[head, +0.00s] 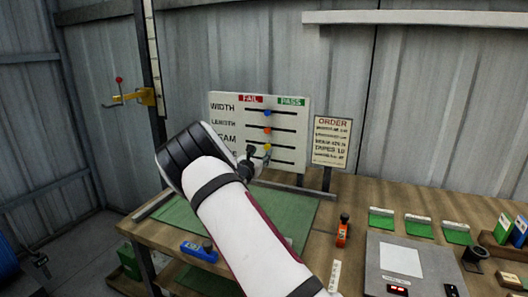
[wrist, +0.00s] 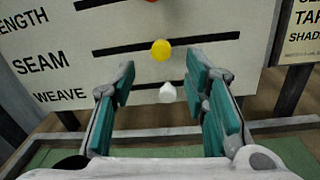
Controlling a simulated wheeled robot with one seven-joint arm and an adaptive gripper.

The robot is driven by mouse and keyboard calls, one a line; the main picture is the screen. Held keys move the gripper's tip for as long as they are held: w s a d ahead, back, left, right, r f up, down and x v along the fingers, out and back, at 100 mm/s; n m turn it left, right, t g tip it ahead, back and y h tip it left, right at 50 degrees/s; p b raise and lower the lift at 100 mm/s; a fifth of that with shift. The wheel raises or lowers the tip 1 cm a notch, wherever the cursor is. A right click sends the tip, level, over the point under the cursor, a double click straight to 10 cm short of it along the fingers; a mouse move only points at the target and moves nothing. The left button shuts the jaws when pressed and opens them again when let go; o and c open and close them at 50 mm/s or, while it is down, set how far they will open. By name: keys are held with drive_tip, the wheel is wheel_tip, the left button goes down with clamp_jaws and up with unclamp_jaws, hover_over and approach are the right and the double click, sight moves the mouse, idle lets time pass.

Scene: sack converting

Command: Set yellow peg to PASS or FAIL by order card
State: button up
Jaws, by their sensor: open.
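The yellow peg (wrist: 161,49) sits on the SEAM slot of the white board (head: 228,102), about midway along the black line. In the head view the yellow peg (head: 267,147) shows just beside my gripper (head: 257,155). In the wrist view my gripper (wrist: 160,82) is open and empty, its teal finger pads either side of the white peg (wrist: 167,92) on the WEAVE row. The yellow peg appears above the fingertips, not between them. The order card (head: 331,141) stands right of the board; its small lines are too blurred to read.
A blue peg (head: 267,113) and an orange peg (head: 267,129) sit on the upper slots. FAIL (head: 251,99) is at left, PASS (head: 290,101) at right. A green mat (head: 300,208) lies below. A scale (head: 405,258) and green-and-white blocks stand at right.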

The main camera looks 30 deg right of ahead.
sight(267, 148)
drive_tip(key=shift+b+x, duration=0.3)
drive_tip(key=shift+x, duration=2.45)
drive_tip(key=shift+s, duration=0.1)
drive_tip(key=shift+c, duration=0.5)
clamp_jaws()
